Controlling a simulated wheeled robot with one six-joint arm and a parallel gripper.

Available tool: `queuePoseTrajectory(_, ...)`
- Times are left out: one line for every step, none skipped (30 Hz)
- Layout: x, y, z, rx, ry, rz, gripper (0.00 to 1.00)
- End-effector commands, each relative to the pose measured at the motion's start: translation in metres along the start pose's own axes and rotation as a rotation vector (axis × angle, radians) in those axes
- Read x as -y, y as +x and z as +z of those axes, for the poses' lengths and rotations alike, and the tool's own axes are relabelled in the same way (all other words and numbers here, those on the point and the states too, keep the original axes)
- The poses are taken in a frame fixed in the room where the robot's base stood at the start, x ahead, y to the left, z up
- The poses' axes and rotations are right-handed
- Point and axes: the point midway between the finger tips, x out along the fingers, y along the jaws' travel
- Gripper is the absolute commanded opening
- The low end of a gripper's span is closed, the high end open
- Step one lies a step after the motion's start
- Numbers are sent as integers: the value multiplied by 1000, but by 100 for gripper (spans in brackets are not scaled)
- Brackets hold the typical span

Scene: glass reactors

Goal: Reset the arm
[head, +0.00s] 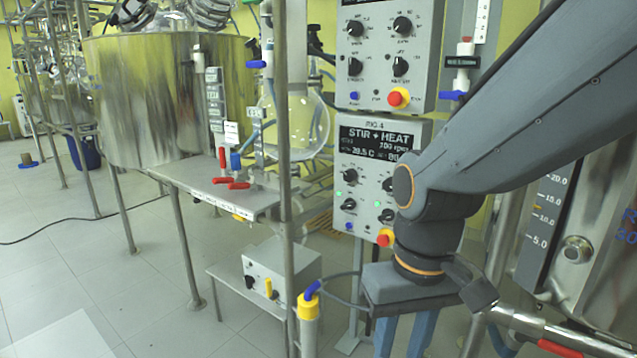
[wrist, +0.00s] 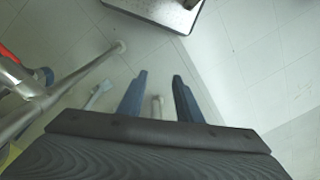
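My gripper (head: 404,338) hangs at the lower right of the head view, pointing down, in front of the stir and heat control box. Its two blue fingers stand apart, and their tips are cut off by the bottom edge. In the wrist view my gripper (wrist: 160,76) shows both blue fingers with a clear gap and nothing clamped between them. A pale post-like thing shows in the gap, seemingly lower down; I cannot tell what it is.
The control box (head: 370,165) and a steel post (head: 291,200) stand close by. A yellow-and-blue valve (head: 309,308) is left of my gripper. A steel pipe with a red handle (head: 560,348) is at right. Open tiled floor (head: 70,270) lies at left.

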Motion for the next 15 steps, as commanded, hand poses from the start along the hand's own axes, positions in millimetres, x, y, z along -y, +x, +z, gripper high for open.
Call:
queuePoseTrajectory(-2,-7,1,1,10,2,32)
queuePoseTrajectory(-4,-9,1,2,15,3,32)
queuePoseTrajectory(-6,-11,1,2,21,5,32)
queuePoseTrajectory(-7,-13,1,1,26,6,32)
queuePoseTrajectory(-9,-15,1,1,31,7,32)
queuePoseTrajectory(-12,-18,1,0,40,9,32)
queuePoseTrajectory(-13,-21,2,1,45,10,32)
queuePoseTrajectory(-15,-23,2,2,51,11,32)
queuePoseTrajectory(-18,-26,2,2,60,13,32)
queuePoseTrajectory(-20,-29,2,1,68,15,32)
queuePoseTrajectory(-23,-32,3,1,75,16,32)
queuePoseTrajectory(-26,-37,4,3,86,18,32)
queuePoseTrajectory(-29,-41,4,2,95,21,32)
queuePoseTrajectory(-32,-45,5,2,104,23,32)
queuePoseTrajectory(-37,-50,6,4,118,26,32)
